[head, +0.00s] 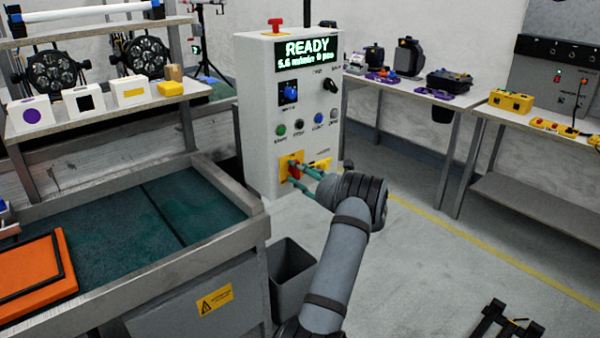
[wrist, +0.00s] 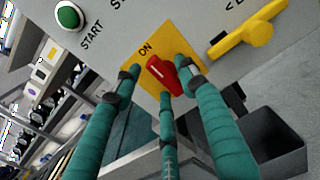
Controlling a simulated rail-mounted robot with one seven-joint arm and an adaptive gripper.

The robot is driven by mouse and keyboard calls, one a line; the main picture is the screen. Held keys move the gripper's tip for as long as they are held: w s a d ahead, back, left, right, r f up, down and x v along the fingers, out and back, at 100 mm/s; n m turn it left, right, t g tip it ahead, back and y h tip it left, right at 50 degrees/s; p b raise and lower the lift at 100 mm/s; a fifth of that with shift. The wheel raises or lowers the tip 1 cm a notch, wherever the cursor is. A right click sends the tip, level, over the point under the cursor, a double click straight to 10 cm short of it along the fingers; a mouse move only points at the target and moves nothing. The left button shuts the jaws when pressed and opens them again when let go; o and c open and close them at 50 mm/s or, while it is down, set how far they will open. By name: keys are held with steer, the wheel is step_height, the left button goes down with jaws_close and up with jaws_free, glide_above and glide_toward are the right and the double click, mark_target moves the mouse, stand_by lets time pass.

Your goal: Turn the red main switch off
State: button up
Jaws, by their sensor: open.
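The red main switch (wrist: 164,75) is a red rotary handle on a yellow plate (wrist: 184,42) with the word ON above it, low on the front of the white control cabinet. In the head view the red switch (head: 294,171) shows beside my fingers. My gripper (head: 300,176) is at the plate, its teal fingers open around the switch. In the wrist view the fingers of my gripper (wrist: 160,80) stand to the left, right and below the handle. I cannot tell whether any fingertip touches it. The handle is tilted in the wrist view. The cabinet display (head: 307,50) reads READY.
A yellow handle (wrist: 243,42) sits just right of the plate. A green START button (wrist: 68,15) and other buttons are above. A dark bin (head: 290,270) stands on the floor below. A conveyor (head: 150,215) is at the left. Tables (head: 425,92) stand at the right, with open floor before them.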

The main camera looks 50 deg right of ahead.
steer(key=c, duration=0.4)
jaws_close()
